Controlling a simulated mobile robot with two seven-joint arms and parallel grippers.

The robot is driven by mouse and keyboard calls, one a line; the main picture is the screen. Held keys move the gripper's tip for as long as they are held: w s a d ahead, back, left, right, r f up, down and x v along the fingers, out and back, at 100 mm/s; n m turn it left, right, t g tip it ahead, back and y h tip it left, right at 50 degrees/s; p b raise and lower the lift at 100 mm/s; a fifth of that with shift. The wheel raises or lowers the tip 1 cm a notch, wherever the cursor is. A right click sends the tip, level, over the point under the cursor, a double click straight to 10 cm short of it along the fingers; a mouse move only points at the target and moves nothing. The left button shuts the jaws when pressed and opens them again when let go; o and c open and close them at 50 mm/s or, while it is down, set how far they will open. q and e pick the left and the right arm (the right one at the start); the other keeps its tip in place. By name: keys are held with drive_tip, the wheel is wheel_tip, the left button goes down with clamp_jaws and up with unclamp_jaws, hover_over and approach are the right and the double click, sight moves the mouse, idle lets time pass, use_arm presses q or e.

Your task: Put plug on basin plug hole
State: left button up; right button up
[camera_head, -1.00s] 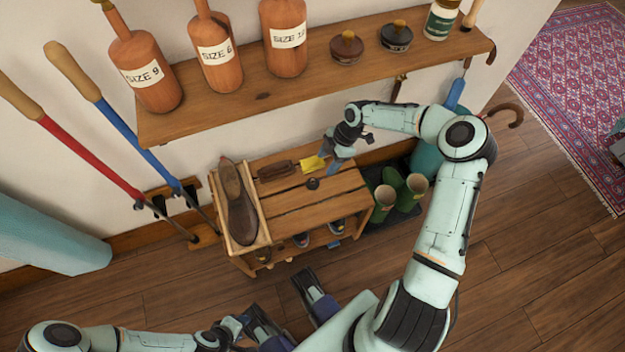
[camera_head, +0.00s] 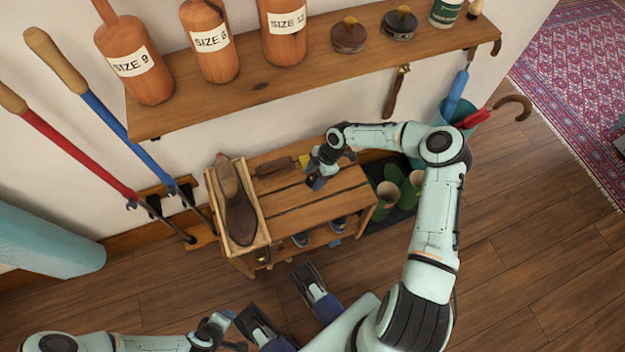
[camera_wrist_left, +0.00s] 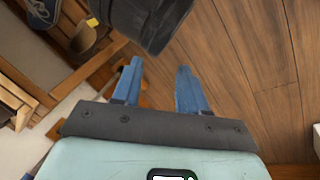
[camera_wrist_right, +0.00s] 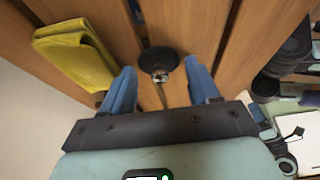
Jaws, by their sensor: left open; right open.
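A small round black plug (camera_wrist_right: 160,58) with a metal stub on top stands on the slatted wooden bench top (camera_head: 290,198). It lies between and just beyond the fingertips of my right gripper (camera_head: 313,182) in the right wrist view. That gripper is open, low over the bench and pointing down; in the head view it mostly covers the plug. I cannot tell whether the fingers touch it. My left gripper (camera_wrist_left: 160,75) is open and empty above the floor, in front of the bench. No basin or plug hole shows in any view.
A yellow cloth (camera_wrist_right: 75,55) and a brush (camera_head: 274,166) lie close behind the right gripper. A wooden tray (camera_head: 263,230) with a brown shoe (camera_head: 238,215) is at the bench's left. A wall shelf (camera_head: 270,84) overhangs the bench; boots (camera_head: 388,194) stand at right.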

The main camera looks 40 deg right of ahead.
drive_tip(key=c, duration=0.9)
drive_tip(key=shift+o, duration=0.2)
